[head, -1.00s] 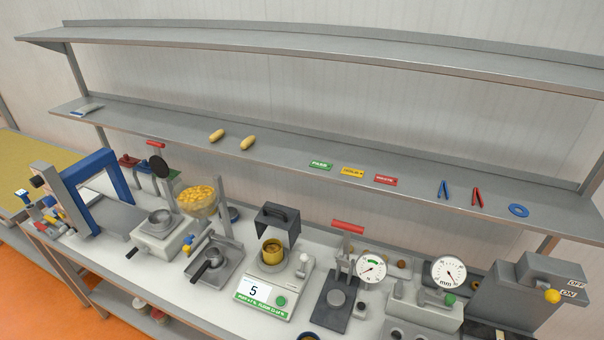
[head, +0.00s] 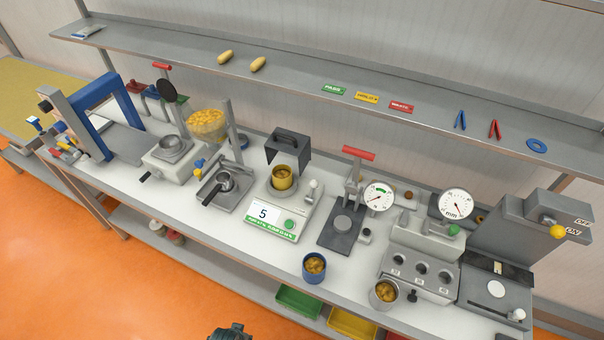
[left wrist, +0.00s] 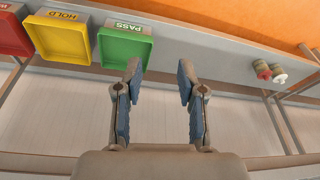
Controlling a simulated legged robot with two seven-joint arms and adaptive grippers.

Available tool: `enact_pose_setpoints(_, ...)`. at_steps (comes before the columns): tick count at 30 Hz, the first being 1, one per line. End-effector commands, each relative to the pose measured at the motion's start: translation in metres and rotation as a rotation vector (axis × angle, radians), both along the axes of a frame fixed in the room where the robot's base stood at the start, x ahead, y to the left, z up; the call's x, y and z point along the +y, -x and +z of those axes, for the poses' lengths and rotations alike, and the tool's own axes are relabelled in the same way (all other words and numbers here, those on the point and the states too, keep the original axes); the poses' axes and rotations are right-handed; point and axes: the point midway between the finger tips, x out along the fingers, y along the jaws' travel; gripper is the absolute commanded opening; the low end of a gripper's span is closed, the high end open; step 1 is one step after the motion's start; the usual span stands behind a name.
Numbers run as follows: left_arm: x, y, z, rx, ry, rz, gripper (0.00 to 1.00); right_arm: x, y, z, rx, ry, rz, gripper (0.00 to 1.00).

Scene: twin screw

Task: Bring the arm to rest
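My left gripper (left wrist: 158,85) shows in the left wrist view with its two blue-padded fingers apart and nothing between them. Past the fingertips are the grey lower shelf and the orange floor. In the head view, a dark part of my own arm shows at the bottom edge, left of centre, and its fingers cannot be made out. My right gripper is in neither view.
The workbench (head: 120,180) carries a scale (head: 275,212), dial gauges, presses and a blue cup (head: 314,267). Below are a green tray (left wrist: 122,47), a yellow tray (left wrist: 62,40) and a red tray (left wrist: 12,35). The orange floor (head: 130,290) in front is clear.

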Motion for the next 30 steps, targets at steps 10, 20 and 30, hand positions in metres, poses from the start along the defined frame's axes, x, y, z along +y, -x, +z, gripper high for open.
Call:
enact_pose_setpoints(10, 0.007, 0.058, -0.202, 0.090, -0.009, -0.016, 0.39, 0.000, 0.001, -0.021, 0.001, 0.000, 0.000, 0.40)
enact_pose_setpoints(20, 0.028, 0.182, -0.325, 0.160, -0.018, -0.033, 0.39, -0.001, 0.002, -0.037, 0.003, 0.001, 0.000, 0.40)
enact_pose_setpoints(30, 0.034, 0.211, -0.337, 0.170, -0.021, -0.038, 0.39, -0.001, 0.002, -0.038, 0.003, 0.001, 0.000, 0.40)
